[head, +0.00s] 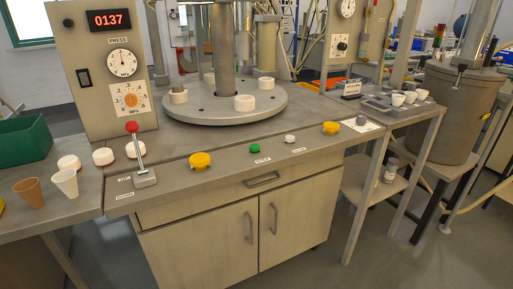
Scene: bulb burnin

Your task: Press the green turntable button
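The small round green button (254,148) sits on the front strip of the grey workbench, above the cabinet drawer, with a small label just below it. The round grey turntable (213,108) is behind it, with several white ring-shaped holders on top. Nothing covers the button in the head view. Neither of my grippers is in view.
Yellow buttons (200,161) flank the green one, and a white button (290,138) is close on its right. A red-knobbed lever (138,155) stands left. Beside the press panel (98,75) are two cups (66,183) and a green bin (24,139).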

